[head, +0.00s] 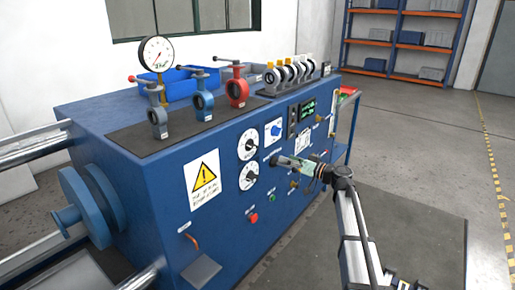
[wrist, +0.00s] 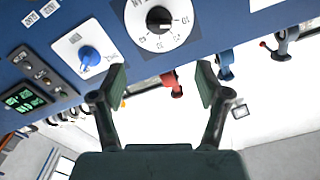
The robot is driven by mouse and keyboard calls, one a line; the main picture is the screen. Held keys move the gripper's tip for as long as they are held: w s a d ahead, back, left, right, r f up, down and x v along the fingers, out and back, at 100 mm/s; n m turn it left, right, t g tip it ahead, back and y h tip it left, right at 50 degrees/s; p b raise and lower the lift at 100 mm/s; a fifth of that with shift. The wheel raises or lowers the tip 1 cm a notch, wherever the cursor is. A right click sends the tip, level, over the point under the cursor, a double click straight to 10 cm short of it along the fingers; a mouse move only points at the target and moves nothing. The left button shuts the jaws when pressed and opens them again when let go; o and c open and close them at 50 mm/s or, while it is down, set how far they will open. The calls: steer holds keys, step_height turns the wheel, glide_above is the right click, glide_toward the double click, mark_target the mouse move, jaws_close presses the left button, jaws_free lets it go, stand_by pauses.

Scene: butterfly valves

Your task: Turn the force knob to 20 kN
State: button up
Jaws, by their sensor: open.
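Two white dials with black knobs are on the blue front panel in the head view: an upper dial (head: 248,144) and a lower dial (head: 249,176). Their lettering is too small there to tell which is the force knob. The wrist view, seen upside down, shows one white dial with a black knob (wrist: 159,18) at the top, its pointer and scale partly legible. My gripper (head: 278,161) is in front of the panel, right of the dials. In the wrist view its fingers (wrist: 161,78) are spread, with nothing between them, apart from the dial.
A blue knob on a white plate (head: 275,130) is right of the upper dial; it also shows in the wrist view (wrist: 90,57). A green display (head: 307,109) is further right. A red button (head: 254,218) is lower down. Small valves (head: 237,92) and a gauge (head: 157,54) stand on top.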

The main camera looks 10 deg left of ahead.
mark_target(256, 147)
steer(key=p+x, duration=0.2)
steer(key=x, duration=1.5)
steer(key=shift+f+p, duration=0.1)
steer(key=shift+p, duration=0.3)
steer(key=c, duration=1.2)
